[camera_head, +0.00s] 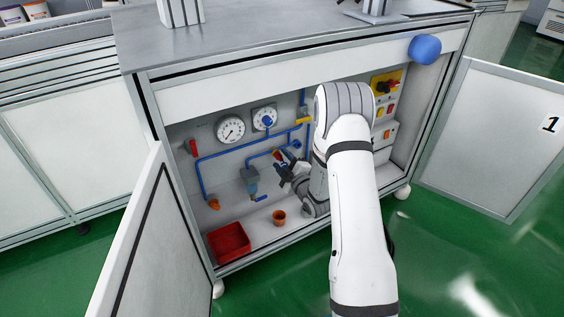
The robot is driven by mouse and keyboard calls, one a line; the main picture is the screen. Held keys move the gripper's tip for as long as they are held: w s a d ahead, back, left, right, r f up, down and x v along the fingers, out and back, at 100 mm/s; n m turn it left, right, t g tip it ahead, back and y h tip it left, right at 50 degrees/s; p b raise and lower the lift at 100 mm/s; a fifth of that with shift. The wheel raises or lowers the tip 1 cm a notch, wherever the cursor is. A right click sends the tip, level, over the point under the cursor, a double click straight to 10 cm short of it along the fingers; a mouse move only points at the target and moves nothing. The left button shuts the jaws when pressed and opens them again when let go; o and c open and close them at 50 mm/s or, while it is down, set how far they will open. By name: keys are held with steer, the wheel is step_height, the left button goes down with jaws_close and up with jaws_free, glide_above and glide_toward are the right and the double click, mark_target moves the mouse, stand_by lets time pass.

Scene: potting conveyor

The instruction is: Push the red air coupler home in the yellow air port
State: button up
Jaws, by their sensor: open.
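My gripper (283,176) reaches into the open cabinet from the right, its dark fingers pointing left towards the back panel. It is open, and nothing shows between its fingers. A small red part (277,154), which looks like the red air coupler, is at the back panel just above and left of the fingers, near the blue pipe. I cannot tell whether it touches the gripper or how deep it sits. The yellow air port is not clearly seen.
Open doors flank the cabinet, the left door (135,240) nearest.

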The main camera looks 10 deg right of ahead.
steer(key=p+v, duration=0.2)
steer(key=v, duration=0.5)
steer(key=shift+s, duration=0.35)
steer(key=shift+d, duration=0.1)
